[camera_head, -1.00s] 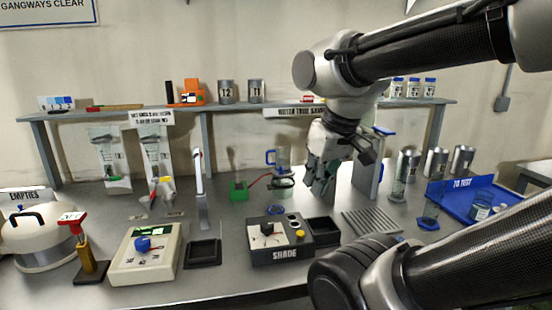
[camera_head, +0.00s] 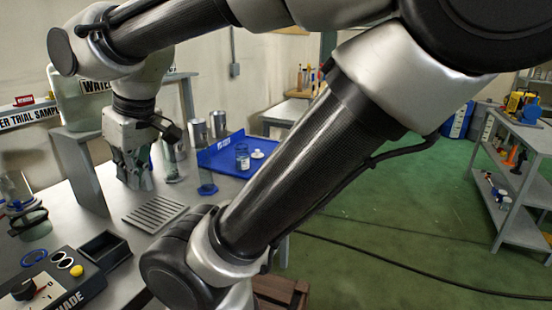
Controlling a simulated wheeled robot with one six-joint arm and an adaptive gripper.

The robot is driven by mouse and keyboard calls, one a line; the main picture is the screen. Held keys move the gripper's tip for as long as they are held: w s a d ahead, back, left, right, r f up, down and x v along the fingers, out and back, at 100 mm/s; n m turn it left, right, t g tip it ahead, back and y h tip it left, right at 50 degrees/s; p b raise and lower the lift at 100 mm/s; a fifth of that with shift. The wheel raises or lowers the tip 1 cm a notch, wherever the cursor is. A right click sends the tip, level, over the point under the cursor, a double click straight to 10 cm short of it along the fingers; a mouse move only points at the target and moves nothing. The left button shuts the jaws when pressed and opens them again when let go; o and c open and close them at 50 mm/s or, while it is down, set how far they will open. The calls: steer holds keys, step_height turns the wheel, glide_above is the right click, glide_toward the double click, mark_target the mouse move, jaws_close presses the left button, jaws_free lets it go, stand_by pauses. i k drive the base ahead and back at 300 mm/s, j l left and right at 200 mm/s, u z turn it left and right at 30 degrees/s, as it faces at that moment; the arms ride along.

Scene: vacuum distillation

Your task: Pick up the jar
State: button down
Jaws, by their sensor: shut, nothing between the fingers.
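A small clear jar (camera_head: 242,157) with a blue band and a pale label stands in the blue tray (camera_head: 222,143) on the bench. A white round piece (camera_head: 257,154) lies beside it. My gripper (camera_head: 142,184) points down over the bench, left of the tray and apart from the jar. It looks shut and holds nothing. A glass vessel on a blue base (camera_head: 207,188) stands at the tray's near left side.
Metal cans (camera_head: 198,132) stand behind the tray. A ribbed plate (camera_head: 155,212) lies in front of my gripper, with a black box (camera_head: 104,258) to its left. My arm crosses the middle of the view. Green floor (camera_head: 400,225) and a shelf cart (camera_head: 520,185) lie right.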

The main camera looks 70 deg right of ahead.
mark_target(242, 151)
steer(key=z, duration=1.75)
steer(key=u, duration=1.65)
steer(key=l+z, duration=0.15)
steer(key=z, duration=1.3)
steer(key=k+l+z, duration=0.1)
steer(key=z, duration=0.15)
steer(key=l, duration=0.4)
steer(key=k+l+z, duration=0.1)
steer(key=l, duration=0.25)
